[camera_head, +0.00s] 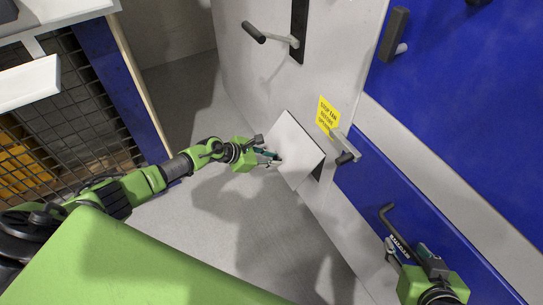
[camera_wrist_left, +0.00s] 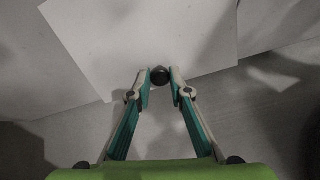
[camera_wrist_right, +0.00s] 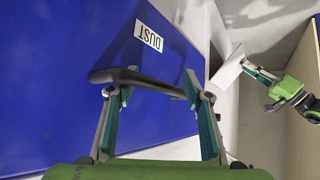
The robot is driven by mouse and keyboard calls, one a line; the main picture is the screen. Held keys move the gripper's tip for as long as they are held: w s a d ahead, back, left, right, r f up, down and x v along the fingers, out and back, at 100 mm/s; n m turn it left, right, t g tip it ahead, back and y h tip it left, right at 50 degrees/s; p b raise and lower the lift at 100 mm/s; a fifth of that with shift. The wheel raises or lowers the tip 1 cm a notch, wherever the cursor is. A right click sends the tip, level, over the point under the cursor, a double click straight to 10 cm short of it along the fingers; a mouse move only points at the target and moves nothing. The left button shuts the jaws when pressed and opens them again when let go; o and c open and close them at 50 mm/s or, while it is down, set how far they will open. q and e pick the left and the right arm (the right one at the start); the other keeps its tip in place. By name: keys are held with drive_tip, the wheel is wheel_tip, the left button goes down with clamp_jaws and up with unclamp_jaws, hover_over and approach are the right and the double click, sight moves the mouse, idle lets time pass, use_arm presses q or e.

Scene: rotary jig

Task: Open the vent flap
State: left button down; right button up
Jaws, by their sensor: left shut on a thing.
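The vent flap is a pale square panel (camera_head: 292,150) low on the light wall, tilted out from it with a dark gap at its right edge. It fills the top of the left wrist view (camera_wrist_left: 150,35) and shows edge-on in the right wrist view (camera_wrist_right: 228,68). My left gripper (camera_head: 276,159) is shut on the flap's small dark round knob (camera_wrist_left: 160,75). My right gripper (camera_head: 402,250) is open at a black bar handle (camera_wrist_right: 140,79) on the blue panel. The bar crosses both fingertips; I cannot tell whether they touch it.
A yellow warning label (camera_head: 327,115) and a short grey lever (camera_head: 345,146) sit right of the flap. A black-knobbed lever (camera_head: 272,36) is above. A wire-mesh cage (camera_head: 70,100) stands left; grey floor between is clear.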

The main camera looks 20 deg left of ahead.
use_arm(q)
drive_tip(key=shift+a+r+p, duration=0.3)
drive_tip(key=shift+r+p, duration=0.2)
drive_tip(key=shift+r, duration=0.25)
drive_tip(key=shift+s+r, duration=0.25)
drive_tip(key=shift+r, duration=0.15)
use_arm(e)
drive_tip(key=s+d+f+g, duration=0.1)
drive_tip(key=s+f+g, duration=0.2)
drive_tip(key=s, duration=0.3)
drive_tip(key=s+d+f+g+h, duration=0.1)
drive_tip(key=s+f+g, duration=0.2)
drive_tip(key=s, duration=0.3)
drive_tip(key=shift+s+d+f, duration=0.3)
drive_tip(key=shift+s+d, duration=0.1)
use_arm(q)
drive_tip(key=shift+w+r, duration=0.1)
use_arm(e)
drive_tip(key=shift+w, duration=0.1)
use_arm(q)
drive_tip(key=c, duration=1.9)
unclamp_jaws()
drive_tip(key=shift+d, duration=0.1)
use_arm(e)
drive_tip(key=shift+d, duration=0.15)
use_arm(q)
drive_tip(key=shift+s, duration=0.2)
use_arm(e)
drive_tip(key=shift+w+r, duration=0.15)
